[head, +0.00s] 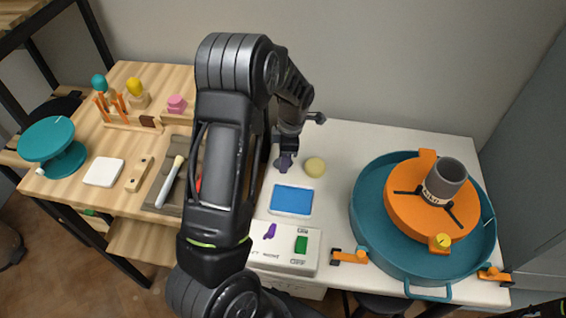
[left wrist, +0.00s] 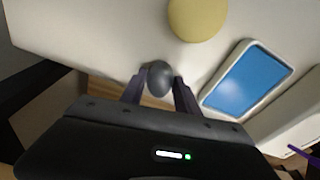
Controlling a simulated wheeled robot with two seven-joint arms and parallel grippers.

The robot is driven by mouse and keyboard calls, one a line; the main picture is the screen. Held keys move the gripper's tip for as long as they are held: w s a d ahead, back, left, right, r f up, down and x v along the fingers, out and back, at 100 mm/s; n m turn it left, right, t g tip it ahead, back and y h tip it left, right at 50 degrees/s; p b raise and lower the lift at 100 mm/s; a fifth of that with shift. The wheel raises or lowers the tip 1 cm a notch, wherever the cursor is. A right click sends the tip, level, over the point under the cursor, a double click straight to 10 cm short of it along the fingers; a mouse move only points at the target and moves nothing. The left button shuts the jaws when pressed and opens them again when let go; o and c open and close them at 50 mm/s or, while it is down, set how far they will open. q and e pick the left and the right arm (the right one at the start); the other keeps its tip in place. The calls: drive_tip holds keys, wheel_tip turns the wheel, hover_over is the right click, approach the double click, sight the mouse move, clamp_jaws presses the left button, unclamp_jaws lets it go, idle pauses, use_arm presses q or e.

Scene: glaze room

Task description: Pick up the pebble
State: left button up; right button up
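The pebble (left wrist: 160,79) is a small, smooth dark grey stone in the left wrist view. My left gripper (left wrist: 160,80) has a dark purple finger on each side of it, and both fingertips appear to touch it, so it looks shut on the pebble. In the head view my left gripper (head: 285,161) points down over the white table, left of the yellow round object (head: 315,167); the pebble cannot be made out clearly there. I cannot tell whether the pebble is clear of the table. My right gripper is not in view.
A blue-topped tray (head: 291,200) and a white switch box (head: 285,247) lie nearby. A large teal basin (head: 367,232) with an orange wheel fills the right. A wooden bench (head: 80,192) with tools stands left. White table behind the yellow object is clear.

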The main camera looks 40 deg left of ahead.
use_arm(q)
clamp_jaws()
wheel_tip(320, 180, up, 10)
idle(0.7)
idle(0.4)
drive_tip(key=shift+c, duration=0.3)
unclamp_jaws()
drive_tip(key=c, duration=0.6)
